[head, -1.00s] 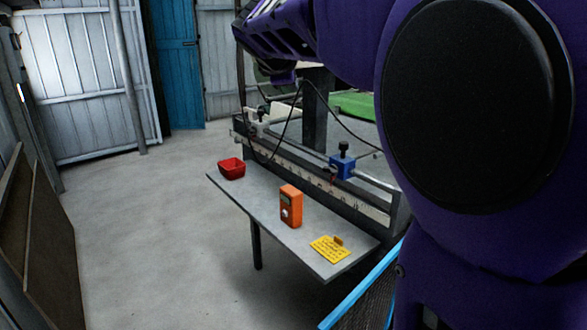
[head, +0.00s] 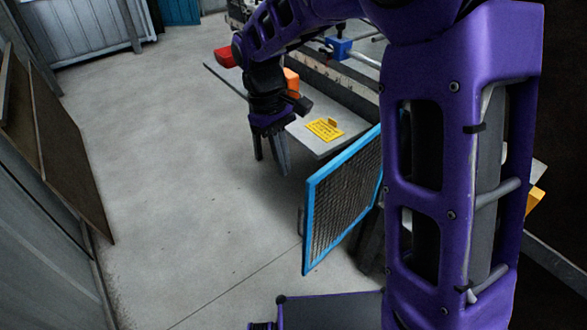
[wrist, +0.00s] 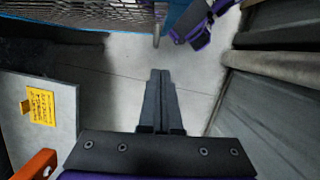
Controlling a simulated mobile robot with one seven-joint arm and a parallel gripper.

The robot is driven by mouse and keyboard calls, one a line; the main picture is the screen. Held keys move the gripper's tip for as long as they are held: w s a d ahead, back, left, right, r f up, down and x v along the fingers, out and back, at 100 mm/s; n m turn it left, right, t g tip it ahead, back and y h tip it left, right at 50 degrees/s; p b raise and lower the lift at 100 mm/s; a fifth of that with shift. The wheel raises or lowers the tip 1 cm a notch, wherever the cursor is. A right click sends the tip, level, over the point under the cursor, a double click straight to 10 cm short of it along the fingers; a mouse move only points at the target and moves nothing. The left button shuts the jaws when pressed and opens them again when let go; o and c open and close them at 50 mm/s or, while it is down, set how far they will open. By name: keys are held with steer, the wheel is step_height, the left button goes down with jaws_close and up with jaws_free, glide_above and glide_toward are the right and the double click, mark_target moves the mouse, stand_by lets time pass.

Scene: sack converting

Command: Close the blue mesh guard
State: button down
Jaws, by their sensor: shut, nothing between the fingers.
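The blue mesh guard (head: 337,205) is a blue-framed panel of dark mesh. It stands swung out past the near end of the grey table, and my arm hides its right side. A small grey handle (head: 300,220) is on its left edge. My gripper (head: 281,168) points down beside the table, to the left of the guard and apart from it. It is shut and empty. In the wrist view the gripper (wrist: 160,73) has its fingers together over bare floor, with the guard (wrist: 90,14) at top left and its handle (wrist: 156,30) beyond the fingertips.
The grey table (head: 330,146) holds a yellow card (head: 325,129), an orange box (head: 292,82) and a red bin (head: 225,57). Brown panels (head: 75,150) lean at the left wall. The floor between is clear.

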steer(key=s+d+f+b, duration=0.1)
steer(key=s+d+f, duration=0.3)
steer(key=f, duration=0.3)
steer(key=shift+s+f+b, duration=0.15)
steer(key=shift+f+b, duration=0.2)
steer(key=shift+f, duration=0.05)
steer(key=shift+s+d, duration=0.1)
